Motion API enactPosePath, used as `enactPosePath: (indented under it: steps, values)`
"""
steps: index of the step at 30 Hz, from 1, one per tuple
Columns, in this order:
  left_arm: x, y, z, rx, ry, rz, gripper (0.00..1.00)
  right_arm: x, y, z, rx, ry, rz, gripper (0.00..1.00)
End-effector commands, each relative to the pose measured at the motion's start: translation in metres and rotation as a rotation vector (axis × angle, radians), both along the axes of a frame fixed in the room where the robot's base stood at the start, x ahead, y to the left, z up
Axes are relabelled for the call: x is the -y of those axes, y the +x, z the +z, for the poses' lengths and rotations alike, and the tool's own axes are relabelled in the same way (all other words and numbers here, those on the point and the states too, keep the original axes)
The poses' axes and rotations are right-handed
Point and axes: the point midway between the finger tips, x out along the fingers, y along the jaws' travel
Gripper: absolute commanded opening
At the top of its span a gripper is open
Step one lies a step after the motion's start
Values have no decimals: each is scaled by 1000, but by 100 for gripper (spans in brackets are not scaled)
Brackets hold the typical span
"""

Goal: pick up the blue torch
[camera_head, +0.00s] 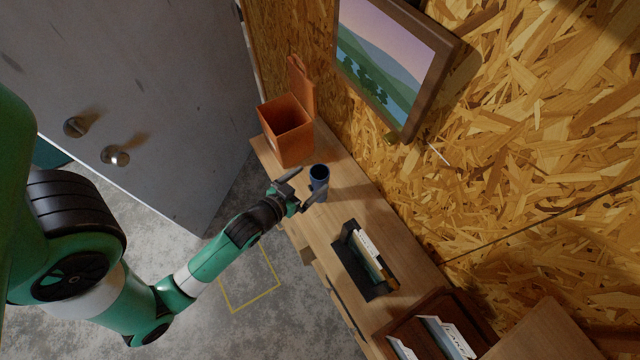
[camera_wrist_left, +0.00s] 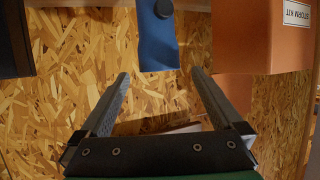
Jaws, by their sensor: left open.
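The blue torch (camera_head: 319,184) stands upright on the wooden bench, close to the open orange box. In the left wrist view, the torch (camera_wrist_left: 158,45) has a dark round knob on its side and lies in line with the gap between my fingers. My left gripper (camera_head: 308,188) is open at the torch, its fingers reaching toward either side. In the wrist view my gripper (camera_wrist_left: 161,77) holds nothing, and the torch appears just beyond its fingertips. I cannot tell whether either finger touches it. My right gripper is not in view.
The orange box (camera_head: 288,138) with its lid up stands beyond the torch; its label reads STORM KIT in the wrist view (camera_wrist_left: 262,40). A black holder (camera_head: 372,276) with upright items stands nearer. A framed picture (camera_head: 388,68) hangs on the chipboard wall.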

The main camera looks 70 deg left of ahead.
Motion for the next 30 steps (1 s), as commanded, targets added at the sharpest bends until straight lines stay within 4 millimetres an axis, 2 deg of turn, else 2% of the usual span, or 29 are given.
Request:
enactPosePath:
  steps: [5,13,21,30]
  values:
    - [-3,6,-2,1,1,0,100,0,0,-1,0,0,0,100]
    - [-24,40,-17,1,0,0,100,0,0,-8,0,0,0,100]
    - [-26,43,-18,0,0,0,100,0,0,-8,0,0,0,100]
    - [-26,43,-18,0,0,0,46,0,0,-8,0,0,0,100]
